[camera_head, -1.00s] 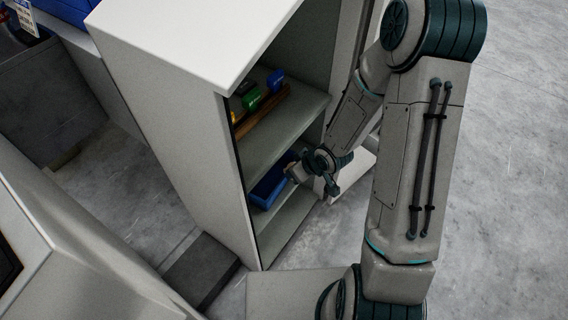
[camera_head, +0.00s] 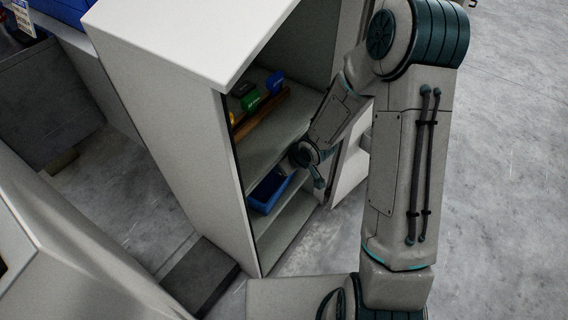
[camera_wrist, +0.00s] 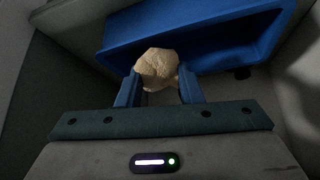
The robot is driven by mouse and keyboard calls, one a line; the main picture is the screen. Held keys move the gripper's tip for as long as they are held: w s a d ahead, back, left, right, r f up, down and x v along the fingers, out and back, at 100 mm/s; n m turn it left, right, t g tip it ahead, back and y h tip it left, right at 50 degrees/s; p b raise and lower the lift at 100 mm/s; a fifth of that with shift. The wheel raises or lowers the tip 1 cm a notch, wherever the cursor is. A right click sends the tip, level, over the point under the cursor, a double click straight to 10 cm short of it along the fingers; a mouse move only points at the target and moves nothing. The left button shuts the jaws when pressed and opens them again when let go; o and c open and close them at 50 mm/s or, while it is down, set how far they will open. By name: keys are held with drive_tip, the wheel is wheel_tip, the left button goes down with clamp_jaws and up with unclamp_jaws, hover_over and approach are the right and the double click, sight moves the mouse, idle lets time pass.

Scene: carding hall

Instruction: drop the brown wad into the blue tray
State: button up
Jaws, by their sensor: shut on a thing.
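The brown wad (camera_wrist: 157,69) is a pale tan, rough lump in the wrist view. My gripper (camera_wrist: 158,88) is shut on it, with one blue finger on each side. The blue tray (camera_wrist: 215,57) lies just beyond the wad in the wrist view, and the wad overlaps its near edge in the picture. In the head view the blue tray (camera_head: 266,193) stands on a lower shelf of the cabinet. My gripper (camera_head: 290,170) reaches into the cabinet by the tray there; its fingers and the wad are hard to make out.
The pale cabinet (camera_head: 180,120) has an open front. Its upper shelf (camera_head: 262,150) holds green and blue items (camera_head: 275,82) and a brown bar (camera_head: 262,116). An open door (camera_head: 348,165) stands to the right. The grey floor (camera_head: 480,200) on the right is clear.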

drive_tip(key=shift+f, duration=0.35)
drive_tip(key=o, duration=1)
drive_tip(key=shift+r, duration=0.15)
drive_tip(key=shift+r, duration=0.25)
drive_tip(key=shift+s+d+r+p, duration=0.1)
drive_tip(key=shift+r+p, duration=0.4)
drive_tip(key=shift+p, duration=0.05)
drive_tip(key=shift+s+d+r+p, duration=0.1)
drive_tip(key=shift+r+p, duration=0.4)
drive_tip(key=s+d+p, duration=0.4)
drive_tip(key=s+d, duration=0.2)
drive_tip(key=s, duration=0.1)
drive_tip(key=shift+s, duration=0.2)
